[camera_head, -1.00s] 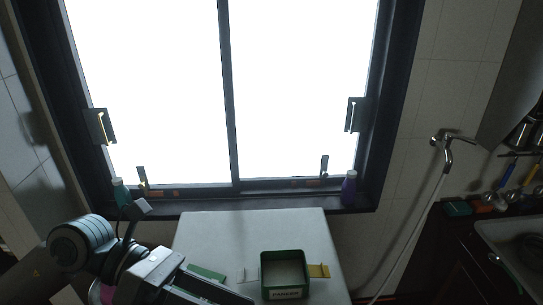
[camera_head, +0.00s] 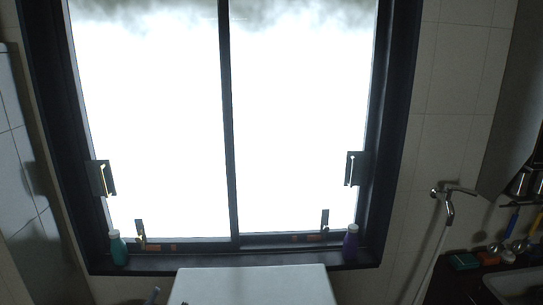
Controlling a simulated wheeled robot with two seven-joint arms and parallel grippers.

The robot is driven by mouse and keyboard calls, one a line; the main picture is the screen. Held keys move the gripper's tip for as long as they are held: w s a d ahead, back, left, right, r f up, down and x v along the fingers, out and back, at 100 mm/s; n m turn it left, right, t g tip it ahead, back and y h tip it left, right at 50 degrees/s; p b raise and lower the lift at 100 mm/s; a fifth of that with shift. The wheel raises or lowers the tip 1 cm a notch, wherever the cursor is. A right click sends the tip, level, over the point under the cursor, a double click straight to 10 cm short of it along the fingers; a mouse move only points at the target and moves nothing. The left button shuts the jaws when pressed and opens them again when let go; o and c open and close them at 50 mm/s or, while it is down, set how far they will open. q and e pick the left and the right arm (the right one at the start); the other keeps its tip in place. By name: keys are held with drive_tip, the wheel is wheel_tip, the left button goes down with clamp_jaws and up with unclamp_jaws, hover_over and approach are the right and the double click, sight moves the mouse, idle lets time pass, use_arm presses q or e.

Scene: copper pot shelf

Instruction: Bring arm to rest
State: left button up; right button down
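Neither of my grippers shows in the head view. A small bluish tip (camera_head: 152,296) shows at the bottom edge, left of the white table; I cannot tell whether it is part of my arm. The rest of the table lies below the picture.
A large bright window with a dark sill (camera_head: 220,262) stands behind the table. A teal bottle (camera_head: 118,248) and a purple bottle (camera_head: 351,243) stand on the sill. A tap with a hose (camera_head: 446,205) and a dark counter are at the right.

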use_arm(q)
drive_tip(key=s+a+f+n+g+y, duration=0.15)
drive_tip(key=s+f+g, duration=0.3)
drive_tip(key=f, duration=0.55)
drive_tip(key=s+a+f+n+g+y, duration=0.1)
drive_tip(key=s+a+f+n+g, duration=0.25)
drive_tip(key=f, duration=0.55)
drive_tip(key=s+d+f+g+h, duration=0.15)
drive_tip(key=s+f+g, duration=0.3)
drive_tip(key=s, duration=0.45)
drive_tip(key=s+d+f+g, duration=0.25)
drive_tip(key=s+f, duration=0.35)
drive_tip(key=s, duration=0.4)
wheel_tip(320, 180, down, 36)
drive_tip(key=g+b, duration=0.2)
drive_tip(key=b, duration=0.5)
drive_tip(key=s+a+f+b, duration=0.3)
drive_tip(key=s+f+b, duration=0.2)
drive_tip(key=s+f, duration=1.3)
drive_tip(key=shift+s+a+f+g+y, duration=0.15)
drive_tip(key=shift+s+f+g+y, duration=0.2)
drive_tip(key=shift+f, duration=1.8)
